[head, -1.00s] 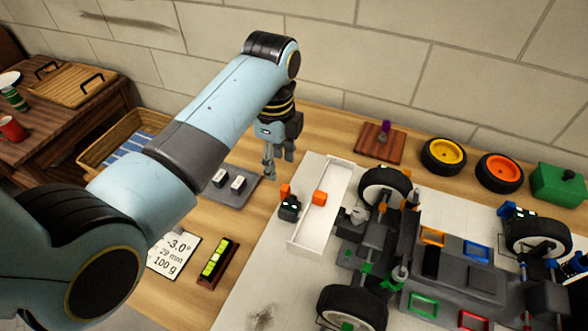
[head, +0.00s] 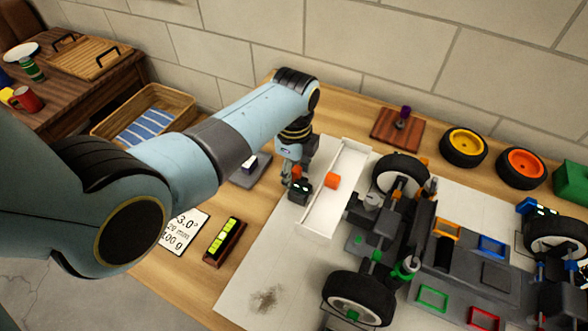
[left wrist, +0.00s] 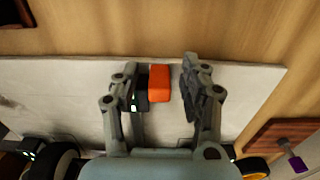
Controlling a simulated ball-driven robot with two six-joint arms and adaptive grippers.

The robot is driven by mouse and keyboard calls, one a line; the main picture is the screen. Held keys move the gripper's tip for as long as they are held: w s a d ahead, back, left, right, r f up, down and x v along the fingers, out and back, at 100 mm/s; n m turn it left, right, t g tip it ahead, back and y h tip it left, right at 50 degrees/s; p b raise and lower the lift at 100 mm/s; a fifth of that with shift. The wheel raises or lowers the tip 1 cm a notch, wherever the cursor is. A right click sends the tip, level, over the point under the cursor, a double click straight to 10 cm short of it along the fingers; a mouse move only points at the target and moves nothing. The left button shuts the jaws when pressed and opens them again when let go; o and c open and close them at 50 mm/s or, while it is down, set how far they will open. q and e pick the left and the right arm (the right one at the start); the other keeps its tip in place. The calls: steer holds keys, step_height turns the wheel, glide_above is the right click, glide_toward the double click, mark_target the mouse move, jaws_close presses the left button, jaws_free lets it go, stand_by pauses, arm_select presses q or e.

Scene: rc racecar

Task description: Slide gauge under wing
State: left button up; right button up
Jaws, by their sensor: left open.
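The gauge, a small black block (head: 300,191) with a lit display and an orange part (head: 296,173), stands on the white board left of the wing. The white wing (head: 349,162) lies in front of the car (head: 440,250) and carries an orange block (head: 332,180). My left gripper (head: 290,170) is low at the gauge, pointing down. In the left wrist view its open fingers (left wrist: 162,90) are either side of the gauge's orange part (left wrist: 159,83); the black part (left wrist: 141,97) is beside the left finger. I cannot tell whether a finger touches. My right gripper is not visible.
A grey pad (head: 247,180) with a white block (head: 249,164) is left of the gripper. A level (head: 223,239) and a number card (head: 183,232) lie nearer.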

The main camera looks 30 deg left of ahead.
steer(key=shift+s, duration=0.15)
arm_select(q)
steer(key=c, duration=0.4)
jaws_close()
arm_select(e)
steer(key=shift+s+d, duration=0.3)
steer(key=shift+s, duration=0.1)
arm_select(q)
steer(key=d+p, duration=0.1)
steer(key=d, duration=0.2)
steer(key=shift+d, duration=0.2)
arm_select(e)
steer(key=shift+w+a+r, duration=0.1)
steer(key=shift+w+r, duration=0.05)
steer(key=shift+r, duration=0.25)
arm_select(q)
steer(key=shift+o, duration=2)
jaws_free()
steer(key=shift+d, duration=0.1)
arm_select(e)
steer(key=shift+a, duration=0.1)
